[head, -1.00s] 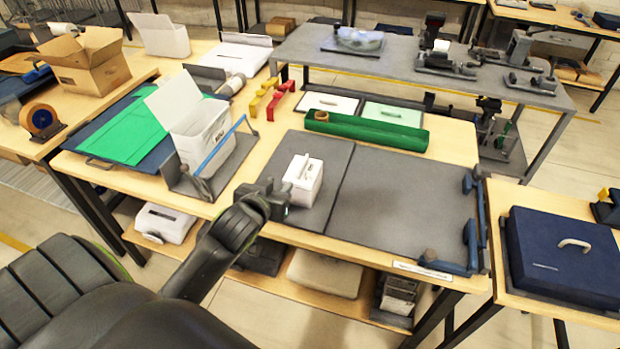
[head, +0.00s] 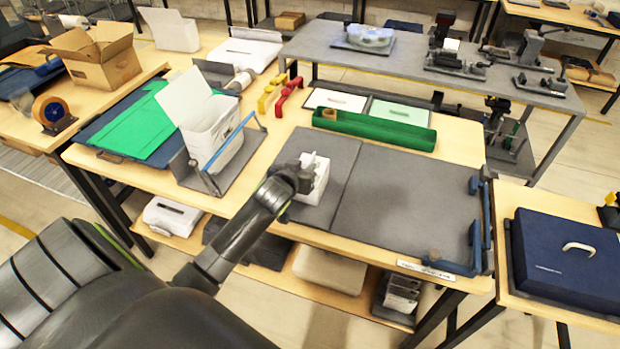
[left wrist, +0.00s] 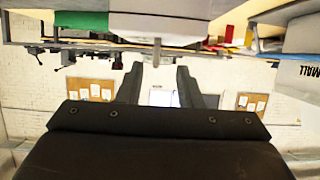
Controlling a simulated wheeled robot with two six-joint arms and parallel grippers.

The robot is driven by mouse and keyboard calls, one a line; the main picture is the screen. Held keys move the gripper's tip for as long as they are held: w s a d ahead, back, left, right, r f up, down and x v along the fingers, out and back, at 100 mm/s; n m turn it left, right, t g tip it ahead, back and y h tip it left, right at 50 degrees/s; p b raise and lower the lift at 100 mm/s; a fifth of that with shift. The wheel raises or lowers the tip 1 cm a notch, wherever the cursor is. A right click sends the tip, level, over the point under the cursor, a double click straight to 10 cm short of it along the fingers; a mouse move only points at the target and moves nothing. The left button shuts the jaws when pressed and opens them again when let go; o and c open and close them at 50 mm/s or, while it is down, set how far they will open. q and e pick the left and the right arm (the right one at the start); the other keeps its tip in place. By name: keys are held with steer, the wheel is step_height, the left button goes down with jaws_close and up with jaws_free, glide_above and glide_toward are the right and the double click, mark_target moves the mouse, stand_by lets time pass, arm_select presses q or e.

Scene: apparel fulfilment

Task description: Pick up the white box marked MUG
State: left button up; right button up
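A small white box (head: 318,182) with a raised tab on top stands on the left part of the dark grey mat (head: 395,205). I cannot read any marking on it. My left gripper (head: 306,172) is at the box's left side and top, hiding part of it. In the left wrist view the two fingers of this gripper (left wrist: 158,82) are spread apart. A white body (left wrist: 158,22), apparently the box, lies beyond them, and a thin tab points between the fingers. Nothing is visibly gripped. My right gripper is not in view.
An open white bin (head: 212,128) stands in a grey holder left of the mat. A green tray (head: 375,131) lies behind, with red (head: 289,95) and yellow (head: 270,92) pieces nearby. Blue brackets (head: 480,222) edge the mat's right side. The mat's right part is clear.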

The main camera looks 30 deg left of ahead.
mark_target(308, 164)
arm_select(q)
steer(key=shift+d+p+x, duration=0.15)
steer(key=shift+p+x, duration=0.1)
steer(key=shift+x, duration=0.75)
steer(key=shift+d+p+x, duration=0.1)
steer(key=shift+p+x, duration=0.15)
steer(key=shift+x, duration=0.7)
steer(key=shift+w+a+f, duration=0.15)
steer(key=shift+w+f, duration=0.15)
steer(key=shift+w, duration=0.3)
steer(key=shift+c, duration=0.4)
jaws_close()
